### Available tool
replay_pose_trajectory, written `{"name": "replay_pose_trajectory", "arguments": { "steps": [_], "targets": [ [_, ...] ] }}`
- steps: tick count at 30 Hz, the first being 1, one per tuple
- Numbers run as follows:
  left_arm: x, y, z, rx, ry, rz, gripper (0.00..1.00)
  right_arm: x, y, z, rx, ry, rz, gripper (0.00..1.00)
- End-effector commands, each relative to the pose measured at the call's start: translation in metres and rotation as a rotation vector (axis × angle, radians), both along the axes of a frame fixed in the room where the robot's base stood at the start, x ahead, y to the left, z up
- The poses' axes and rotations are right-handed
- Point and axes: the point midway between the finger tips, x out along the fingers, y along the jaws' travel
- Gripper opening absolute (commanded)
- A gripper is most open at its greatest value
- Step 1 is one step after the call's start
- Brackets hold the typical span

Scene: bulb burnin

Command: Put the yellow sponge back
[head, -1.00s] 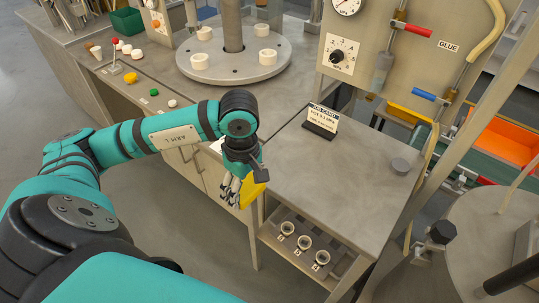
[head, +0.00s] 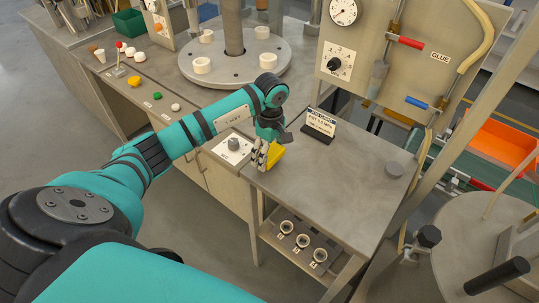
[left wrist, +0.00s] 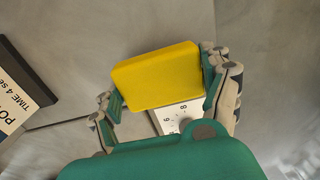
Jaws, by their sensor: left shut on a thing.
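The yellow sponge (head: 275,154) is a small block held in my left gripper (head: 266,150) in the head view, over the left edge area of the grey metal bench (head: 345,190). In the left wrist view the sponge (left wrist: 158,76) sits between the two fingers of my left gripper (left wrist: 165,92), which is shut on it. Whether the sponge touches the bench top I cannot tell. My right gripper is not in view.
A sign stand (head: 320,123) stands on the bench behind the sponge. A white dial panel (head: 233,146) lies left of the gripper. The bench's middle is clear.

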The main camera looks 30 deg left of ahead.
Motion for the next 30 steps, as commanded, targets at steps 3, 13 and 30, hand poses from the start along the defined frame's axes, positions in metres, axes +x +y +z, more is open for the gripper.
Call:
{"name": "replay_pose_trajectory", "arguments": {
  "steps": [3, 13, 30],
  "targets": [
    [-0.002, -0.001, -0.016, -0.003, 0.006, 0.0, 0.5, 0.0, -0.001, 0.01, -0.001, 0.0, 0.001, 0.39],
    [-0.001, 0.0, -0.023, 0.0, 0.001, 0.0, 0.5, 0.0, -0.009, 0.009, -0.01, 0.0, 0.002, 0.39],
    [-0.001, -0.001, -0.024, -0.001, 0.002, 0.0, 1.0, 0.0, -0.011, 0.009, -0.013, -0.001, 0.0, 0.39]
  ]
}}
